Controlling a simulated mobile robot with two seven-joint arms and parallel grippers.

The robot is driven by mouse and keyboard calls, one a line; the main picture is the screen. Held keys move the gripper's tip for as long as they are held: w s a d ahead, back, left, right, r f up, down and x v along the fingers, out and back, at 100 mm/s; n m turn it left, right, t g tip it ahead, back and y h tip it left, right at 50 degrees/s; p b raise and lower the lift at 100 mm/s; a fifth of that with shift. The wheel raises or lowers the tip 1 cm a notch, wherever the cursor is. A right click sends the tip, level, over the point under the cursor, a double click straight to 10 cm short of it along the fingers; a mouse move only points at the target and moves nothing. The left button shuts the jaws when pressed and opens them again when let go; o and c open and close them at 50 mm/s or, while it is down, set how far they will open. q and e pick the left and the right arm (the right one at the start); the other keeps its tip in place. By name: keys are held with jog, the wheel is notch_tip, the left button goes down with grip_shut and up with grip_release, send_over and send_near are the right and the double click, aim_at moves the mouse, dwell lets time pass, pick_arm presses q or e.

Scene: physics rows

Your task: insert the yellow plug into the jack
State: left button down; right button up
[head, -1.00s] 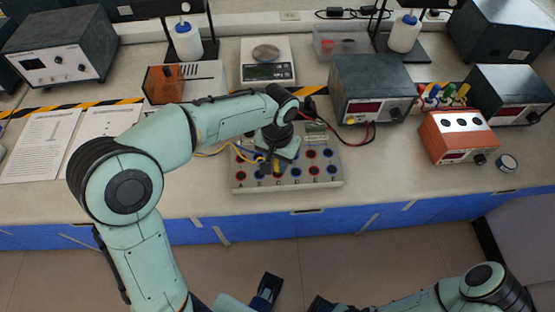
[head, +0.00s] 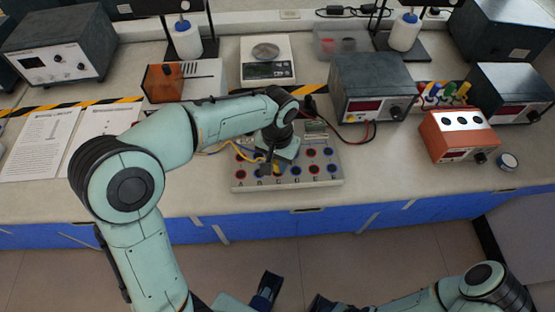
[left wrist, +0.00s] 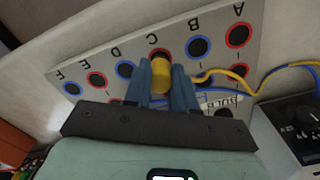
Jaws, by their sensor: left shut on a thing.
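My left gripper (head: 268,168) is over the front part of the grey jack board (head: 318,183). In the left wrist view its two blue fingers (left wrist: 162,72) are shut on the yellow plug (left wrist: 161,77). The plug points at the board (left wrist: 203,28) and lies over the red-ringed jack (left wrist: 160,52) under the letter C. The plug's tip and most of that jack are hidden, so I cannot tell how deep the tip is. A yellow lead (left wrist: 226,74) runs from the plug side. My right arm shows at the bottom right; its finger state is unclear.
A grey meter box (head: 372,88) with red and black leads stands behind and right of the board. A balance (head: 267,62) is behind it. An orange box (head: 457,135) stands to the right. The bench front between board and orange box is clear.

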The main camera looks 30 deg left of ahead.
pick_arm(q)
jog(key=shift+f+b, duration=0.45)
jog(key=shift+f, duration=0.3)
dwell(0.5)
jog(key=shift+c, duration=2.3)
grip_release()
jog(key=shift+r, duration=0.2)
jog(key=shift+r+p, duration=2.8)
jog(key=shift+r, duration=0.35)
